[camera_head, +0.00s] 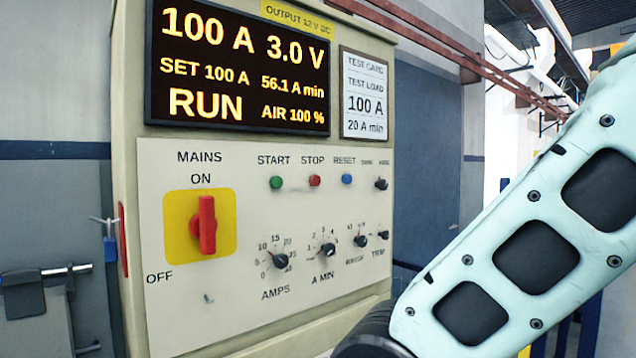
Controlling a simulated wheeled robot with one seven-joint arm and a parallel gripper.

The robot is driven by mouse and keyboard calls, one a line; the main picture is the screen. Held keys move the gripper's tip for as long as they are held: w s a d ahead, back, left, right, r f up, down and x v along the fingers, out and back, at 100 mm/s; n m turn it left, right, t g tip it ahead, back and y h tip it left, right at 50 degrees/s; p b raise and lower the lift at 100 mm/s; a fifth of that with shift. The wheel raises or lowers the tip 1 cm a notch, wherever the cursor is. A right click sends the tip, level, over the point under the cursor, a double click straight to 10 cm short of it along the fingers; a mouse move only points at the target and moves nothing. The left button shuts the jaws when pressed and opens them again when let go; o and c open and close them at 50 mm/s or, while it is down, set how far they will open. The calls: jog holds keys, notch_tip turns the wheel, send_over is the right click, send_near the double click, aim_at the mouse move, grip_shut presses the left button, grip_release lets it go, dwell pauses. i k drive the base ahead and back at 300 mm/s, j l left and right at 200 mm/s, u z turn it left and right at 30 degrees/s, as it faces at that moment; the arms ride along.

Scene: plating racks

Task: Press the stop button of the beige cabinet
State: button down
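The beige cabinet (127,35) fills the left and middle of the head view, its front panel facing me. The red stop button (314,181) sits under the label STOP, between the green start button (276,183) and the blue reset button (347,179). The display (240,65) reads RUN, 100 A and 3.0 V. My arm crosses the lower right, in front of the cabinet's lower right corner. My gripper is not in view, and nothing is seen touching the stop button.
The red mains switch (206,225) on its yellow plate has its handle upright, toward ON. Several black knobs, including the amps knob (280,261), sit below the buttons. A test card (365,95) is beside the display. Brown pipes (430,32) run behind the cabinet.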

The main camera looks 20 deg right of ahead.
aim_at(315, 180)
jog(key=i+j, duration=0.1)
jog(key=j, duration=0.25)
jog(key=i+j, duration=0.15)
jog(key=j, duration=0.2)
jog(key=i+j, duration=0.1)
jog(key=j, duration=0.25)
jog(key=i+j+z, duration=0.1)
jog(key=j, duration=0.25)
jog(key=i+j, duration=0.1)
jog(key=j, duration=0.25)
jog(key=z, duration=1.65)
